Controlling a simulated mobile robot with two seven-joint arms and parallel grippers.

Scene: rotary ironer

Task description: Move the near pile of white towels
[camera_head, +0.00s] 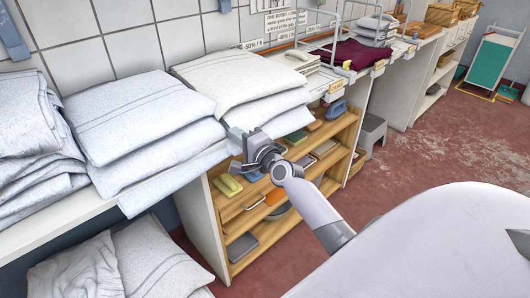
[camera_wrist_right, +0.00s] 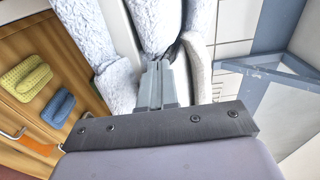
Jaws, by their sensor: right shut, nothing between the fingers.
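Piles of white towels lie along the white counter. One pile (camera_head: 240,80) is at the right, one (camera_head: 135,115) in the middle and one (camera_head: 35,125) at the left edge. I cannot tell for sure which is the near pile. My right gripper (camera_head: 238,134) is shut and empty at the front of the right pile, by its lower edge. In the right wrist view the shut fingers (camera_wrist_right: 158,82) point at white towels (camera_wrist_right: 155,22); whether they touch is unclear. My left gripper is not in view.
Below the counter (camera_head: 70,210), a wooden shelf unit (camera_head: 232,208) holds cloths and brushes. More white textiles (camera_head: 150,262) lie at the lower left. Wire racks and a dark red cloth (camera_head: 350,54) stand farther along. The red floor (camera_head: 435,130) is open at the right.

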